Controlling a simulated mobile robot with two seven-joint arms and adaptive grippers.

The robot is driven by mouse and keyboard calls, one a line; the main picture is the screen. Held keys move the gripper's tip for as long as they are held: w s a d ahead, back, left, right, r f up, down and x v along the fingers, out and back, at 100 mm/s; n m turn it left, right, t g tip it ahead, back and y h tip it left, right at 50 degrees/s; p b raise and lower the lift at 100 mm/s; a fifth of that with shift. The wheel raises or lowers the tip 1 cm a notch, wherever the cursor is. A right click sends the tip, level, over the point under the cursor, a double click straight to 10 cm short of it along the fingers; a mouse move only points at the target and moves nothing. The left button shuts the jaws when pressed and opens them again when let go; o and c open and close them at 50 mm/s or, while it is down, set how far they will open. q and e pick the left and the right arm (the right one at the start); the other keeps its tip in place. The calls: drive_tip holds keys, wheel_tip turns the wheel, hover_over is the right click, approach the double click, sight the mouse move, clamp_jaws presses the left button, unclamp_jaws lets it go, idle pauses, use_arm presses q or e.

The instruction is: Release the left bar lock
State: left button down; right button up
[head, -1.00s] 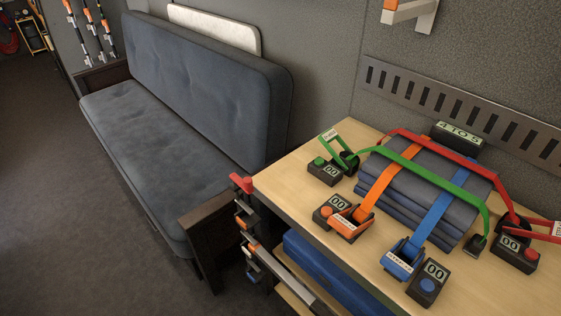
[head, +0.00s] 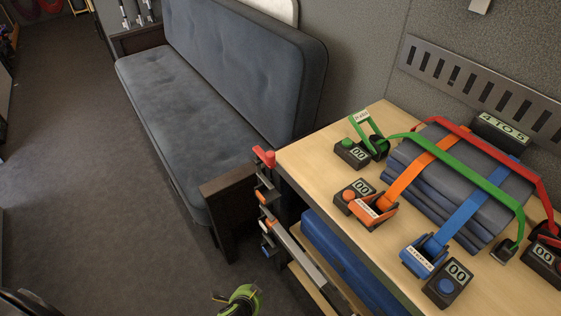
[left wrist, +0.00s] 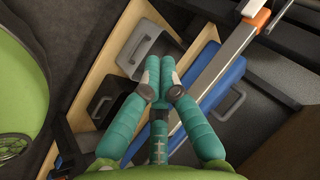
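At the left end of the table, bar clamps hang in a group: a red-topped one (head: 264,158) and a long silver bar (head: 300,248) with an orange piece (head: 269,225) near its upper end. I cannot tell which part is the left bar lock. The left wrist view shows a silver bar (left wrist: 222,62) with an orange piece (left wrist: 262,18), to the right of my left gripper and apart from its fingers in the picture. My left gripper (left wrist: 160,68) has its teal fingers together, holding nothing visible. Its green hand (head: 240,302) shows at the bottom of the head view. My right gripper is out of view.
The wooden table (head: 312,155) carries a strapped blue-grey bundle (head: 420,190) with coloured buckles and counters. A blue case (head: 335,250) lies below. In the left wrist view are a grey container (left wrist: 145,45) and a black box (left wrist: 103,102). A blue sofa (head: 190,110) stands left; floor there is clear.

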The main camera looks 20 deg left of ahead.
use_arm(q)
drive_tip(key=w+d+r+m+t, duration=0.3)
drive_tip(key=w+r+m+t, duration=0.15)
drive_tip(key=w+r, duration=1)
wheel_tip(320, 180, up, 19)
drive_tip(key=w+d+m+t+y+b, duration=0.1)
drive_tip(key=w+m+t, duration=0.1)
drive_tip(key=t, duration=0.3)
drive_tip(key=shift+d+f, duration=0.15)
drive_tip(key=shift+w+t, duration=0.1)
drive_tip(key=shift+t, duration=0.15)
drive_tip(key=w, duration=1)
drive_tip(key=shift+a, duration=0.4)
drive_tip(key=s+a+p, duration=0.2)
drive_tip(key=a, duration=0.1)
drive_tip(key=shift+s+f, duration=0.1)
drive_tip(key=shift+s, duration=0.3)
